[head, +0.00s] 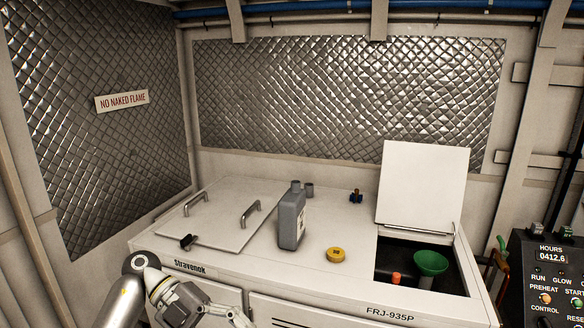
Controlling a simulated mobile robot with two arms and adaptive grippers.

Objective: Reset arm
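My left arm (128,295) comes in from the lower left. My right gripper is not in view.
On the cabinet top stand a grey bottle (290,222) and a yellow cap (336,255). A raised white lid (422,185) exposes an opening with a green funnel (431,263) and an orange-red cap (397,279). A control panel (552,285) is at right.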

